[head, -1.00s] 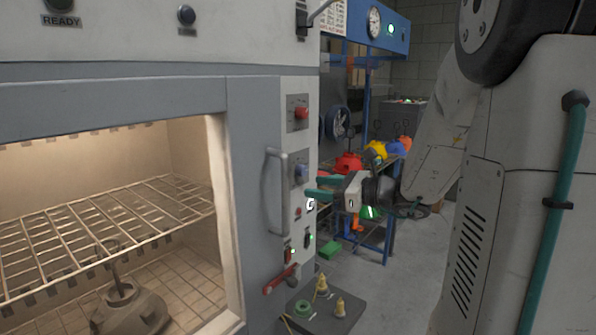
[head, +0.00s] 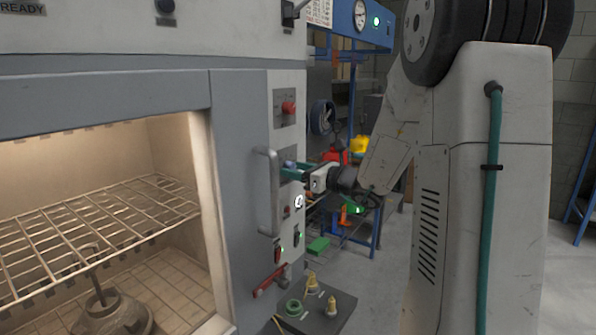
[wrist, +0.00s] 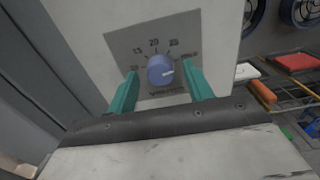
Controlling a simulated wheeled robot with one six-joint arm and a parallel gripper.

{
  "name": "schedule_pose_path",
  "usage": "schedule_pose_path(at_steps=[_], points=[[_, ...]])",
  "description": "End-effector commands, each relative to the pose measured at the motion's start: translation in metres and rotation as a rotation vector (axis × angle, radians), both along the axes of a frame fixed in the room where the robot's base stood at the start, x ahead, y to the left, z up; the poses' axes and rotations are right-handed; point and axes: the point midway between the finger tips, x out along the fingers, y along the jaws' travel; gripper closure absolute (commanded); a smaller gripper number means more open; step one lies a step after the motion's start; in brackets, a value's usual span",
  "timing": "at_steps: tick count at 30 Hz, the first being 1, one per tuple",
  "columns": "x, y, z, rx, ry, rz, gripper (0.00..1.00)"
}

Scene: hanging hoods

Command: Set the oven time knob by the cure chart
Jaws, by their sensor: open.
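The blue time knob (wrist: 161,70) sits on a grey dial plate (wrist: 150,48) in the wrist view, with marks that look like 1.5, 2.0, 2.5 and HOLD. Its pale pointer line is turned to the right, toward the HOLD side. My gripper (wrist: 162,88) is open, with one green finger on each side of the knob; I cannot tell whether they touch it. In the head view my gripper (head: 292,172) is at the oven's control panel (head: 287,130), and the knob (head: 289,165) is partly hidden by the fingers. No cure chart can be read clearly.
A red knob (head: 289,107) is above on the panel. The oven door handle (head: 267,190) stands out left of my gripper. A red lever (head: 270,281) and a dark tray (head: 325,312) with small parts are below. Racks with coloured parts stand behind.

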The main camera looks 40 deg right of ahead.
Motion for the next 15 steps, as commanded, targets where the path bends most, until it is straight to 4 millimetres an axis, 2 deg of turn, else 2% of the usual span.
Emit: schedule_pose_path(at_steps=[3,8,15], points=[[-0.0004,-0.0014,0.0000,0.000,0.000,-0.002,0.49],[-0.0007,-0.0026,0.0000,0.000,0.000,-0.003,0.93],[-0.0007,-0.0027,0.0001,-0.009,-0.003,-0.003,0.93]])
